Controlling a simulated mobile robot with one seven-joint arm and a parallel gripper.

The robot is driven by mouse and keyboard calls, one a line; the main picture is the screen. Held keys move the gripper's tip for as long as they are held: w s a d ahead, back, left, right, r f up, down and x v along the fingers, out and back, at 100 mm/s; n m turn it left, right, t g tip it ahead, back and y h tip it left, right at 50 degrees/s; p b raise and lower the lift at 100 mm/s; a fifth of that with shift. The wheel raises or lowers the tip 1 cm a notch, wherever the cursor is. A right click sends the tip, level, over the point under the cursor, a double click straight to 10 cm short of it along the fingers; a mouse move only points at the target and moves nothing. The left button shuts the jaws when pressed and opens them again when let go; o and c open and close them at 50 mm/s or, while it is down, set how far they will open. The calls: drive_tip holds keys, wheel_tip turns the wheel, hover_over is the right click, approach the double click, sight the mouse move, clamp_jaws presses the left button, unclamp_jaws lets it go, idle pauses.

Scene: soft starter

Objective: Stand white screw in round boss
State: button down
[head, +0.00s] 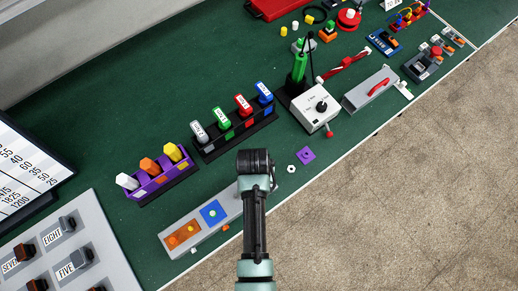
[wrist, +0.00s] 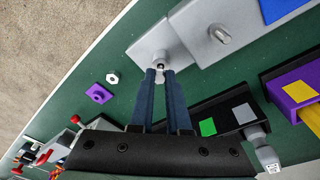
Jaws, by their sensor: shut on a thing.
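My gripper (wrist: 160,74) points down over the end of a long grey block (head: 190,232). It is shut on a small pale piece, apparently the white screw (wrist: 159,76), which is mostly hidden between the dark fingers. Just beyond the fingertips a small round feature, seemingly the round boss (wrist: 160,57), shows on the lighter end of the grey block. I cannot tell whether the screw touches it or sits in it. In the head view my arm and gripper (head: 256,160) hide this end of the block.
The block carries a blue panel (head: 212,213), an orange panel (head: 184,235) and a grey stud (wrist: 222,34). A white nut (head: 291,169) and a purple plate (head: 306,155) lie beside it. A purple holder (head: 152,190) and black rack (head: 236,136) stand behind.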

drive_tip(key=shift+f+b, duration=0.5)
drive_tip(key=shift+f, duration=0.25)
idle(0.7)
drive_tip(key=c, duration=0.8)
unclamp_jaws()
drive_tip(key=shift+r, duration=0.1)
wheel_tip(320, 180, up, 13)
drive_tip(key=s+b, duration=0.1)
drive_tip(key=shift+s+a, duration=0.25)
drive_tip(key=shift+a, duration=0.05)
